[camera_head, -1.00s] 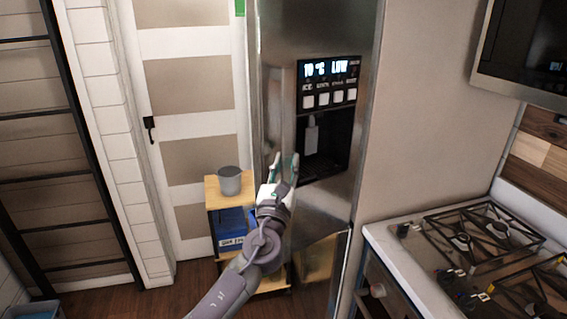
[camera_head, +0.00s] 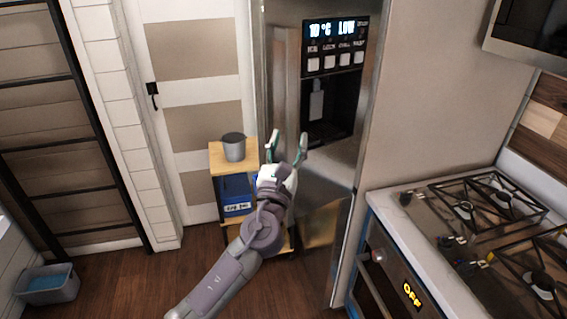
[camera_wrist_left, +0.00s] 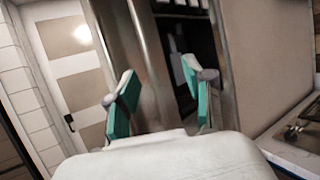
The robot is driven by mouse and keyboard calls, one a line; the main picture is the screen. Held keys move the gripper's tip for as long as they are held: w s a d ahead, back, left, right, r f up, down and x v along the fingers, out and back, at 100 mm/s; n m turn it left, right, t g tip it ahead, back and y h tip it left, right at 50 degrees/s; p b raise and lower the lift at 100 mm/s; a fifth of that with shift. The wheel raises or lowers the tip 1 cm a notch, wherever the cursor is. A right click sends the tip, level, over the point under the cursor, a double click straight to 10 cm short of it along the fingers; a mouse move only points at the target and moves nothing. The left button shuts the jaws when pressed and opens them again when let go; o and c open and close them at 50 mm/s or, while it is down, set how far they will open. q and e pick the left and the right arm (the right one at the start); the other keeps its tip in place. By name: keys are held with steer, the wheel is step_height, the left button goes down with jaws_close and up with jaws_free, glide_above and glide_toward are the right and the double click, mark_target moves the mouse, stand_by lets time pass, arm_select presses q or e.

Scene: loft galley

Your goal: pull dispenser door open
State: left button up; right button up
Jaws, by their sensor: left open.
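The tall steel fridge (camera_head: 356,160) has a dispenser panel (camera_head: 336,45) with a lit "10°C LOW" display and a dark recess (camera_head: 332,108) below it. A vertical metal handle (camera_head: 281,75) runs down the front, left of the recess. My left gripper (camera_head: 288,142) is open and empty, in front of the fridge, low and left of the recess. In the left wrist view its green-padded fingers (camera_wrist_left: 162,100) are spread, with the steel handle (camera_wrist_left: 150,60) behind the gap. I cannot tell whether it touches anything. My right gripper is not in view.
A small yellow-topped cart (camera_head: 215,155) with a grey pot (camera_head: 234,147) and a blue box (camera_head: 236,195) stands left of the gripper. The gas stove (camera_head: 450,230) is at right. A grey bin (camera_head: 48,285) sits on the floor at left; floor between is clear.

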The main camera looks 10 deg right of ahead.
arm_select(q)
steer(key=v, duration=0.7)
steer(key=shift+s, duration=0.35)
steer(key=shift+a+f, duration=0.15)
steer(key=shift+f, duration=0.1)
